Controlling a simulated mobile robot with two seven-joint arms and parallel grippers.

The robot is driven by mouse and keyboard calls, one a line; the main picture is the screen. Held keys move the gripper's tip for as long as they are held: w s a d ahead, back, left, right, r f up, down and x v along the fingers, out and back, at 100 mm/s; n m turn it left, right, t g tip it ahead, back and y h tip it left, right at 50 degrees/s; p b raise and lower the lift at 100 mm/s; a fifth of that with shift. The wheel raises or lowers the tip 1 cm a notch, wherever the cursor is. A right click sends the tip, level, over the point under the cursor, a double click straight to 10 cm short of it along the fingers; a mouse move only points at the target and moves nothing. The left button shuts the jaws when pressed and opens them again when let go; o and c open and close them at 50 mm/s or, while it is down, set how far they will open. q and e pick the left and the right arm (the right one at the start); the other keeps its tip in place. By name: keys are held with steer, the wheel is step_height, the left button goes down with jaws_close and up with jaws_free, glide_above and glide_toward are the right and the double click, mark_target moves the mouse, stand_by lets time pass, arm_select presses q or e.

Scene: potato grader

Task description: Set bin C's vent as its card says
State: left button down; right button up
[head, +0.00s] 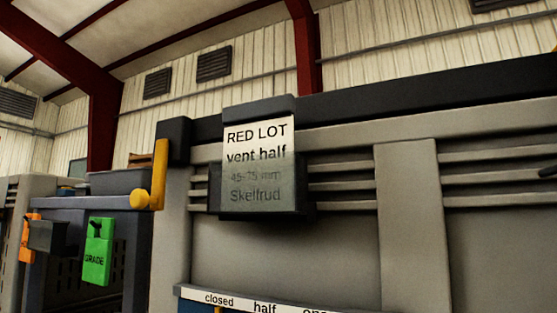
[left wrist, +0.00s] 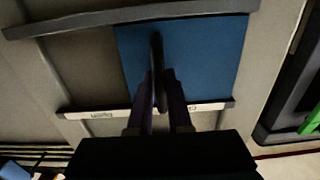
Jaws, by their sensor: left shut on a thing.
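A card (head: 258,165) in a dark holder on the grey bin (head: 290,260) in the head view reads "RED LOT", "vent half", "45-75 mm", "Skelfrud". No bin letter shows. Below it, a white scale strip (head: 255,303) reads "closed", "half" and a cut-off "ope". In the left wrist view the strip (left wrist: 95,113) appears upside down, with "open" on the left. A blue vent slide (left wrist: 205,55) has an upright dark handle (left wrist: 157,55). My left gripper (left wrist: 160,88) is shut on this handle. The fingers hide the strip's middle, so the exact setting cannot be read. My right gripper is out of view.
A yellow lever (head: 158,175) sits at the grey bin's corner. A dark frame (left wrist: 285,105) stands right in the left wrist view.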

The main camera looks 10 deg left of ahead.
arm_select(q)
steer(key=shift+d, duration=0.1)
stand_by(0.4)
steer(key=s+d+p, duration=0.2)
steer(key=d+p, duration=0.1)
steer(key=d, duration=0.3)
steer(key=shift+s+d, duration=0.2)
steer(key=shift+d, duration=0.05)
steer(key=shift+c, duration=1)
jaws_free()
steer(key=p+v, duration=0.7)
steer(key=v, duration=1.6)
steer(key=shift+p, duration=0.4)
steer(key=shift+r, duration=0.1)
